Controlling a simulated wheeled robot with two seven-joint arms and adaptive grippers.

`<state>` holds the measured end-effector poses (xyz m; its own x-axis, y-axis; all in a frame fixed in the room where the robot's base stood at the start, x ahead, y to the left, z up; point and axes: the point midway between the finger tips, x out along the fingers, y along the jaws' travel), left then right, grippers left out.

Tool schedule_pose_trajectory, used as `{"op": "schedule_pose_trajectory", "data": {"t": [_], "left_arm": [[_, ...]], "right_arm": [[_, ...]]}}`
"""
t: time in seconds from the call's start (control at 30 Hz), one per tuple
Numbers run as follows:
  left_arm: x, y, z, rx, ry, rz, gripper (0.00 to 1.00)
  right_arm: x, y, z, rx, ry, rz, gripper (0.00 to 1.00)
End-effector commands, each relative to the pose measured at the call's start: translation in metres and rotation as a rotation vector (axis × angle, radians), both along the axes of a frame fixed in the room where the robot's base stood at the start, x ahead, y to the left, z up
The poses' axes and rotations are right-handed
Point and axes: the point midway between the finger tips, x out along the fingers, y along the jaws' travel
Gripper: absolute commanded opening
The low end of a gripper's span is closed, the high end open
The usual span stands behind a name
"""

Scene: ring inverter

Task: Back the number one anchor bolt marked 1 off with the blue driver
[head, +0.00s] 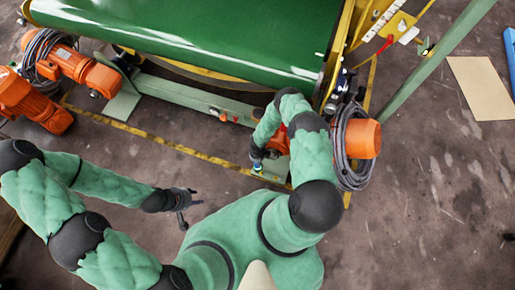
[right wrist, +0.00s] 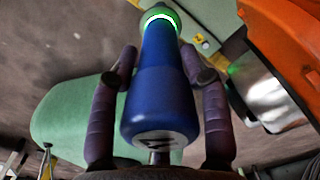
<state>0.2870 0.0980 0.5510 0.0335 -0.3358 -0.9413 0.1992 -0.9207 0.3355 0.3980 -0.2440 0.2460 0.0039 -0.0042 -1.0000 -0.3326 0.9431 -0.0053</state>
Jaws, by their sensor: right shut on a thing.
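The blue driver (right wrist: 160,95) fills the middle of the right wrist view, with a glowing green ring at its far end. My right gripper (right wrist: 160,85) is shut on it, one dark finger on each side. In the head view the right gripper (head: 262,158) is low beside the green machine frame, over a pale green foot plate (head: 270,174). The driver shows there only as a small blue bit (head: 256,166). The anchor bolt marked 1 cannot be made out, and whether the driver's tip touches anything is hidden. My left gripper (head: 190,204) is open and empty above the floor.
A conveyor with a green belt (head: 200,35) spans the back. Orange motors (head: 70,70) with coiled cable stand at left. Another orange unit (head: 362,138) with coiled grey cable (head: 352,165) stands close right of my right gripper. The floor at right is mostly clear.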

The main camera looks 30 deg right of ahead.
Motion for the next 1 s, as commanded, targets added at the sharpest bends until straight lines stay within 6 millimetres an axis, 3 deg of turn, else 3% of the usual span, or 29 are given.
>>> {"op": "schedule_pose_trajectory", "data": {"t": [0.43, 1.0], "left_arm": [[0.000, 0.000, 0.014, 0.000, 0.000, 0.000, 0.40], [0.000, 0.000, 0.014, 0.000, 0.000, 0.000, 0.40]], "right_arm": [[0.002, -0.001, 0.023, -0.002, -0.003, -0.001, 0.00], [0.010, -0.005, 0.034, -0.003, -0.004, -0.066, 0.00]]}}
